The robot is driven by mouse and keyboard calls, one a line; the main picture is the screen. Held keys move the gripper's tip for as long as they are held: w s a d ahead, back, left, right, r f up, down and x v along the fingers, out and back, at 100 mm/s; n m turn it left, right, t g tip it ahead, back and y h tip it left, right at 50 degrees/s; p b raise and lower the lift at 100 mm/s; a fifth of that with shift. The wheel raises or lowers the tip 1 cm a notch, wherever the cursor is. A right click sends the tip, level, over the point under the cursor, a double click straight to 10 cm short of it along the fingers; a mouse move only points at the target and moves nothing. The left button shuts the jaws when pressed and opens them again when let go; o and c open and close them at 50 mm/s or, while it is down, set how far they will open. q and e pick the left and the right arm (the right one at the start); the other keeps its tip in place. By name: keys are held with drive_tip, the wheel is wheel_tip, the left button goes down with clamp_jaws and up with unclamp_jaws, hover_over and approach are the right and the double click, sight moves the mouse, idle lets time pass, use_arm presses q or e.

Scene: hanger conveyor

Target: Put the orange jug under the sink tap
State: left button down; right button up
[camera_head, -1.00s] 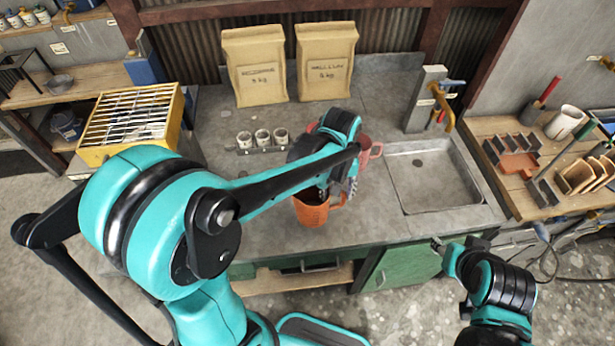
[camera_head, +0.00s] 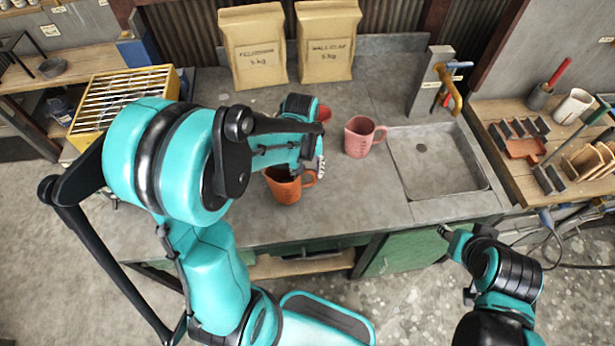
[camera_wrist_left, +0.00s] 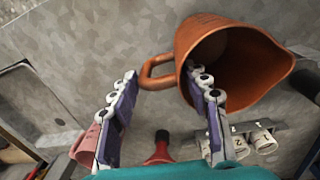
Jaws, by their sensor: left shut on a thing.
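The orange jug (camera_head: 285,188) is at the counter's front left, left of the sink (camera_head: 440,185). My left gripper (camera_head: 308,165) is at its handle side and shut on it. In the left wrist view the jug (camera_wrist_left: 235,55) shows its open mouth, with its handle between and just beyond the fingers (camera_wrist_left: 160,112). Whether its base touches the counter cannot be told. The yellow tap (camera_head: 455,98), with a blue part, is on a grey post behind the sink. My right gripper (camera_head: 445,232) is in front of the counter; its finger state is unclear.
A pink jug (camera_head: 361,137) stands between the orange jug and the sink. A red object (camera_head: 322,113) is partly hidden behind my left gripper. Two paper bags (camera_head: 253,50) stand at the back. A yellow rack (camera_head: 125,92) is at left. The sink basin looks empty.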

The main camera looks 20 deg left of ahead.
use_arm(q)
drive_tip(key=shift+f+b, duration=0.35)
drive_tip(key=shift+f, duration=1.3)
drive_tip(key=shift+f, duration=0.15)
drive_tip(key=c, duration=0.7)
unclamp_jaws()
drive_tip(key=shift+c, duration=0.2)
